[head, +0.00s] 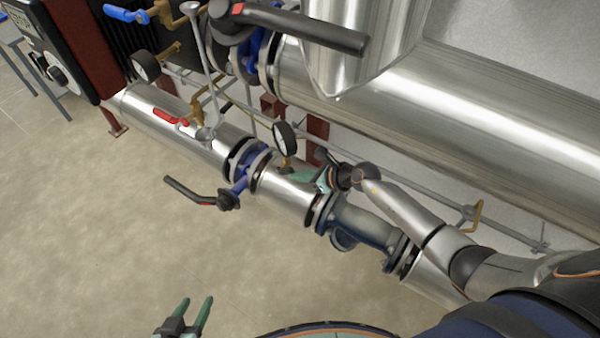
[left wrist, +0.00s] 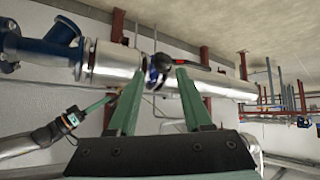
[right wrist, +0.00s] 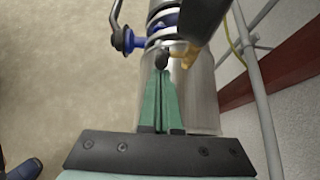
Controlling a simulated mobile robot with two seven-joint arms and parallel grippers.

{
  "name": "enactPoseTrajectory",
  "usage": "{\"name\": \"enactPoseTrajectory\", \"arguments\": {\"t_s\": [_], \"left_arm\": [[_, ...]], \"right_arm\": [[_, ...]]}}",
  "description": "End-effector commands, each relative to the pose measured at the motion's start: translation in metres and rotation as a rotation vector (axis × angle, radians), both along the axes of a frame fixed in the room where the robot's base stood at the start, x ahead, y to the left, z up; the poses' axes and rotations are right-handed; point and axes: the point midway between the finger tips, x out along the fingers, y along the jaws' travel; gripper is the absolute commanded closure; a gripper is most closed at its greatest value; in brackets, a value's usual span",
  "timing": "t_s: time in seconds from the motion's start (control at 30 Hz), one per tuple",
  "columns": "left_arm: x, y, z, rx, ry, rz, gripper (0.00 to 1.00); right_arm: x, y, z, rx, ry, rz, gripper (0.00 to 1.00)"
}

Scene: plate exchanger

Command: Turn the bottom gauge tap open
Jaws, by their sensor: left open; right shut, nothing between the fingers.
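The bottom gauge (head: 285,135) is a round dial on a brass stem (head: 284,163) on the lower steel pipe. In the right wrist view, the gauge tap shows as a small dark knob (right wrist: 162,60) beside a brass fitting (right wrist: 181,48). My right gripper (head: 294,175) is shut and empty, with its green fingertips (right wrist: 163,73) right at the knob; I cannot tell whether they touch. My left gripper (head: 197,301) is open and empty, low over the floor, away from the pipe. In the left wrist view, its fingers (left wrist: 158,70) frame the pipe from a distance.
A blue valve with a black lever (head: 190,192) sits left of the gauge. A large steel pipe (head: 430,100) runs above. The floor (head: 90,240) in front is clear.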

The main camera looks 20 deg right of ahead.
Motion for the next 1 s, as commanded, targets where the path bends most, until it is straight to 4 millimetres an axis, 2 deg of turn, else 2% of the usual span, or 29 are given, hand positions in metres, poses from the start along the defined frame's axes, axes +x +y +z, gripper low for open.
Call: {"name": "enactPoseTrajectory", "arguments": {"t_s": [0.03,0.47,0.67,1.0], "left_arm": [[0.000,-0.001,0.005,-0.001,0.000,0.000,0.50],[0.000,-0.004,0.034,-0.007,0.007,-0.002,0.50],[0.005,-0.005,0.049,-0.010,-0.008,0.001,0.50],[-0.002,0.006,0.048,0.003,0.000,0.021,0.50]], "right_arm": [[0.002,0.001,0.007,0.003,-0.005,-0.002,1.00],[0.012,0.008,0.025,0.005,-0.007,-0.002,1.00],[0.018,0.014,0.032,-0.069,0.082,0.002,1.00],[0.023,0.018,0.033,-0.071,0.091,0.000,1.00]]}}
